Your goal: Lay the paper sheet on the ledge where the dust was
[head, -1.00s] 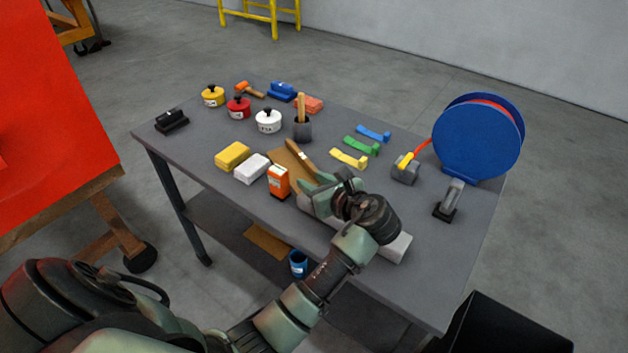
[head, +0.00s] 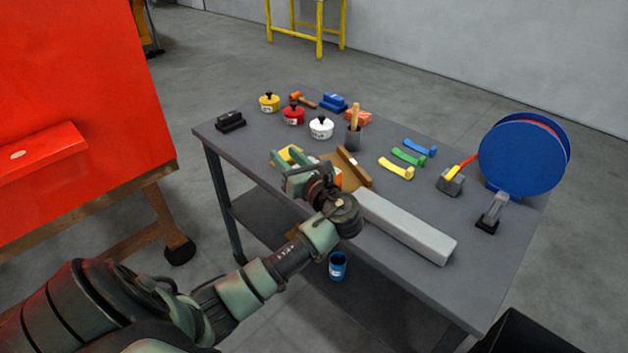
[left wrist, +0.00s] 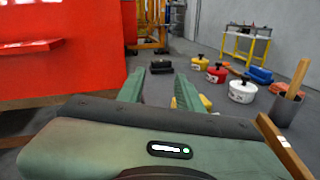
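My gripper and wrist hide part of the sheet. The red panel at the left has a protruding red ledge (head: 45,147) with a pale oval spot on it; I see no clear dust. My left gripper (head: 283,162) is above the table's near-left part, in front of the yellow block (head: 291,153). In the left wrist view the gripper's green fingers (left wrist: 159,88) are apart with nothing visible between them. My right gripper is not in view.
A long pale grey bar (head: 410,228) lies along the near edge. Yellow, red and white lidded pots (head: 321,128) stand at the back. A blue reel (head: 520,158) stands at the right. A blue cup (head: 338,265) is below. The floor between table and panel is open.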

